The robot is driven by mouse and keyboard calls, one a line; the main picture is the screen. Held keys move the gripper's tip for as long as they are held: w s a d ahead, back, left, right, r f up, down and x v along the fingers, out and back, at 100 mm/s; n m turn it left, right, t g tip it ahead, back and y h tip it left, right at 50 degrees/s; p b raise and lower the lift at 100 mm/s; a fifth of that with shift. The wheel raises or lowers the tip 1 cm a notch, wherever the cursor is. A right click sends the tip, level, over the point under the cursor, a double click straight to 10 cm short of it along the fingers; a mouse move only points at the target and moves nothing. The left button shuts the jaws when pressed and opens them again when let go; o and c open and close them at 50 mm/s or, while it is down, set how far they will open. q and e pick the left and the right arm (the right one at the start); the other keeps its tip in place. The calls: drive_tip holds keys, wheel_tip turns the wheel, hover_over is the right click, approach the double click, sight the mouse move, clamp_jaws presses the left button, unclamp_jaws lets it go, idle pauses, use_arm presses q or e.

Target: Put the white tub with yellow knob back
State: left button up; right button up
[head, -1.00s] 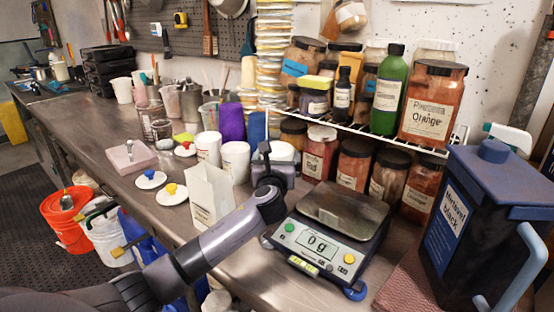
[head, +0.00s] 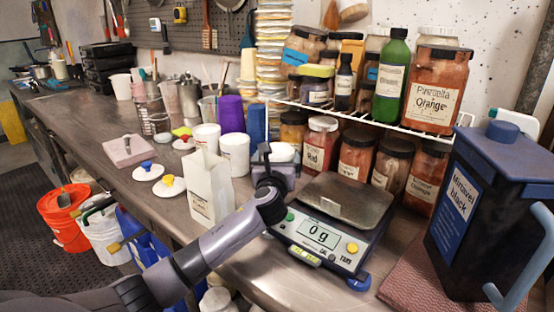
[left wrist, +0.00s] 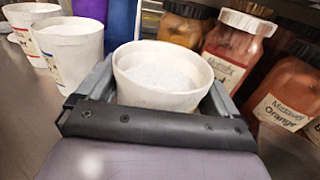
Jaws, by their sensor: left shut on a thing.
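My left gripper (head: 276,168) is shut around an open white tub (head: 283,151) to the left of the scale. In the left wrist view the tub (left wrist: 160,78) sits upright between the two fingers, with pale contents inside. Its front is hidden, so no colour mark shows on it, and I cannot tell whether it touches the counter. A white lid with a yellow knob (head: 169,186) lies on the counter near the front edge. Two other white tubs (head: 235,153) (head: 206,137) stand to the left. My right gripper is not in view.
A digital scale (head: 330,220) reading 0 g is just right of the gripper. A white carton (head: 209,188) stands close on the left. Lids with blue (head: 147,171) and red (head: 184,144) knobs lie further left. Pigment jars (head: 354,157) and a wire rack (head: 370,128) are behind.

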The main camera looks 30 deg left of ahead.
use_arm(q)
drive_tip(key=shift+f, duration=0.45)
drive_tip(key=o, duration=1)
wheel_tip(320, 180, up, 20)
drive_tip(key=p, duration=0.3)
drive_tip(key=shift+s, duration=0.15)
